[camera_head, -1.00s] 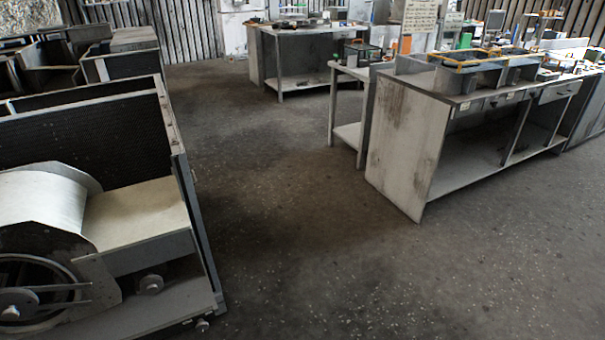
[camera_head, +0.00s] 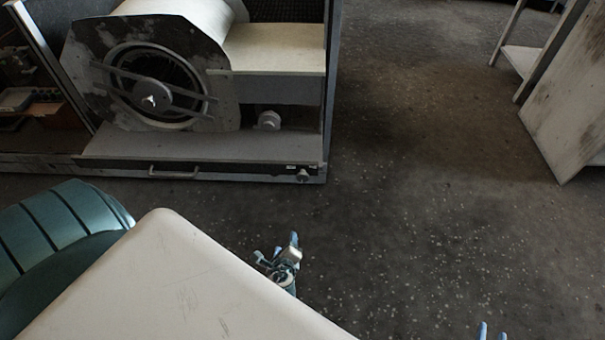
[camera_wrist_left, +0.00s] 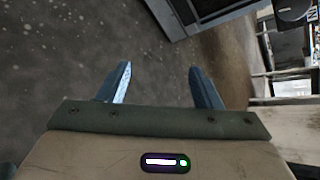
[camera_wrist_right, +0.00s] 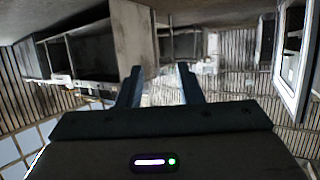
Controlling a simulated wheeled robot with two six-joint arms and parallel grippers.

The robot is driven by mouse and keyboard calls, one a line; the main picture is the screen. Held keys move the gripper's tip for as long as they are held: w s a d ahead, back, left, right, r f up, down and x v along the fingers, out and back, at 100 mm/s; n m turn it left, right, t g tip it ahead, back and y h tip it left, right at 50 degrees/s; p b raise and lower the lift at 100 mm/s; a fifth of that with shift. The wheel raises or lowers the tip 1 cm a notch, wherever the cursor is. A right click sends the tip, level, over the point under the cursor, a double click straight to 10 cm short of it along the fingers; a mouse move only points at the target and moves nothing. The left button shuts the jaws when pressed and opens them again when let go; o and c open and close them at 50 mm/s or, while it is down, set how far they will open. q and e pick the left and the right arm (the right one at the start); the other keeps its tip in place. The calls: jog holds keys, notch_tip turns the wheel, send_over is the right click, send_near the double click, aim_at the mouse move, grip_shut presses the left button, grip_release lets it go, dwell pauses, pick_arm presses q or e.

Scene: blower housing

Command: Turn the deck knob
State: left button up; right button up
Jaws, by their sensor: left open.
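A round grey knob (camera_head: 269,120) sits at the back of the housing's lower deck (camera_head: 200,146), right of the blower wheel (camera_head: 152,95). A smaller knob (camera_head: 303,175) is on the housing's front edge at its right corner. I cannot tell for sure which is the deck knob. My left gripper (camera_head: 277,250) is open and empty over the floor, in front of the housing and apart from both knobs. Its spread fingers show in the left wrist view (camera_wrist_left: 158,85). My right gripper (camera_head: 492,331) is at the bottom right; its fingers stand apart and empty in the right wrist view (camera_wrist_right: 159,85).
A bar handle (camera_head: 174,174) is on the housing's front edge. The housing's right upright (camera_head: 329,90) stands beside the deck. A worn workbench (camera_head: 570,100) is at the right. The floor (camera_head: 430,190) between them is clear.

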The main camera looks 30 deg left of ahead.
pick_arm(q)
jog(key=w+r+m+t+y+b, duration=0.1)
jog(key=w+r+m+t+b, duration=0.2)
jog(key=w+r+m, duration=0.2)
jog(key=m+t+y+b, duration=0.2)
jog(key=m+t, duration=0.1)
jog(key=m, duration=0.1)
send_near(302, 179)
jog(key=shift+g, duration=0.3)
jog(key=x, duration=0.6)
jog(key=shift+w+a+r, duration=0.1)
jog(key=shift+w+r, duration=0.2)
jog(key=shift+w, duration=0.15)
jog(key=shift+w+a, duration=0.4)
jog(key=shift+w, duration=0.2)
pick_arm(e)
notch_tip(302, 179, up, 17)
jog(key=s+a+t, duration=0.2)
jog(key=t, duration=0.2)
jog(key=shift+s+f+t+y, duration=0.2)
jog(key=shift+s+t+y, duration=0.1)
jog(key=shift+y, duration=0.1)
